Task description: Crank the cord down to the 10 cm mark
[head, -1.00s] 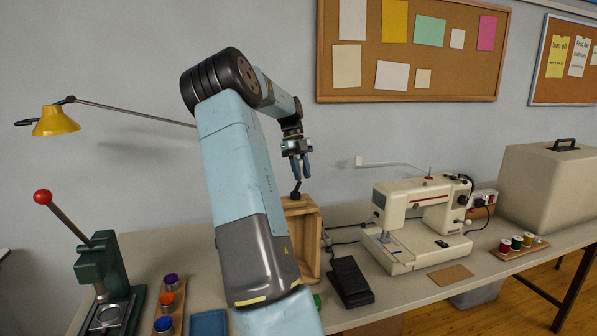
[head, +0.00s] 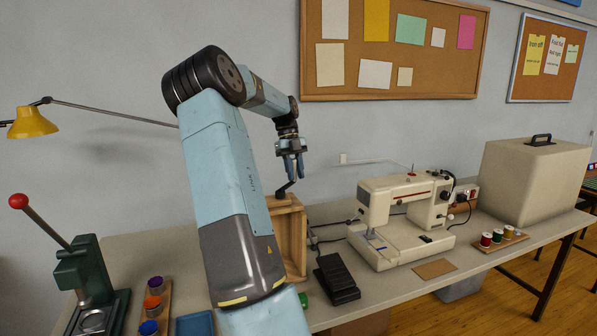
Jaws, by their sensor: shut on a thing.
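A wooden frame like an open box (head: 293,240) stands on the bench behind my arm. A black crank (head: 281,192) sits on its top edge. My gripper (head: 290,177) points down over the frame and is shut on the crank's upper end. My own arm covers the left part of the frame. The cord and the 10 cm mark cannot be made out in this view.
A black foot pedal (head: 337,278) and a sewing machine (head: 398,222) stand to the right. A green press with a red knob (head: 85,270) and a strip of coloured pots (head: 153,305) are at left. A yellow lamp (head: 33,122) reaches over the left side.

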